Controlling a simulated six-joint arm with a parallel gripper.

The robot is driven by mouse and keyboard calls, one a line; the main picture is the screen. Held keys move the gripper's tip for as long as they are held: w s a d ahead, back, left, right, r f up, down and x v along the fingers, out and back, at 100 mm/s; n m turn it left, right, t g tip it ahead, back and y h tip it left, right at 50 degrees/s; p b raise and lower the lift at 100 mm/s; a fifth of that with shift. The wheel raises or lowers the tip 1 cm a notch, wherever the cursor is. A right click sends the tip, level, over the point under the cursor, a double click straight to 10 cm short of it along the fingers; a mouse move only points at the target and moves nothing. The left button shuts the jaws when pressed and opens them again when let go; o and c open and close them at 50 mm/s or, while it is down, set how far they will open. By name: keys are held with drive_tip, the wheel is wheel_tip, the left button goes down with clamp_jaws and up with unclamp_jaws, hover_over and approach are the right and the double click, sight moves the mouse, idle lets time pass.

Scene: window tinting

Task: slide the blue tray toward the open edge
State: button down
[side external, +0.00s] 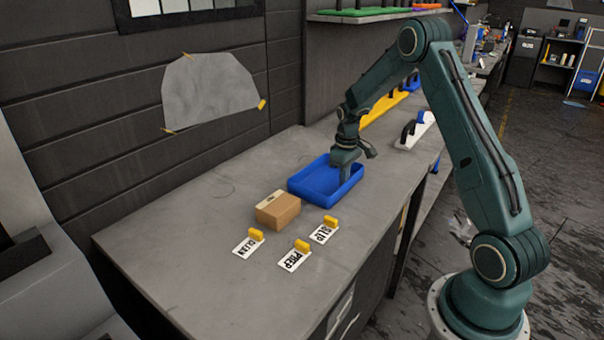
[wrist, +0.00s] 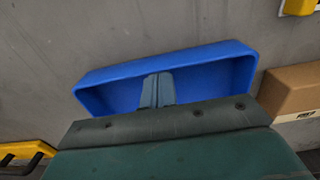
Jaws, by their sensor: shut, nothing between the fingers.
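The blue tray (side external: 316,187) is a shallow, empty-looking open box lying flat on the grey bench. In the side view my gripper (side external: 345,180) points down into the tray's right part, near its right wall. In the wrist view the blue tray (wrist: 165,64) spans the middle, and my gripper's fingers (wrist: 157,90) sit together inside its outline with nothing between them. Whether the fingertips touch the tray floor or wall cannot be told. The tray's near side is hidden by my gripper body in the wrist view.
A brown box (side external: 279,211) stands close to the tray's left-front side. Cards with yellow clips, one labelled PREP (side external: 293,258), lie in front. A yellow-handled tool (side external: 383,106) and a white one (side external: 415,131) lie behind. The bench's left part (side external: 175,230) is clear.

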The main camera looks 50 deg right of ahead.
drive_tip(key=s, duration=1)
drive_tip(key=shift+w, duration=0.15)
drive_tip(key=shift+w, duration=1.45)
wheel_tip(320, 180, up, 10)
drive_tip(key=w, duration=0.1)
drive_tip(key=shift+a+r, duration=0.1)
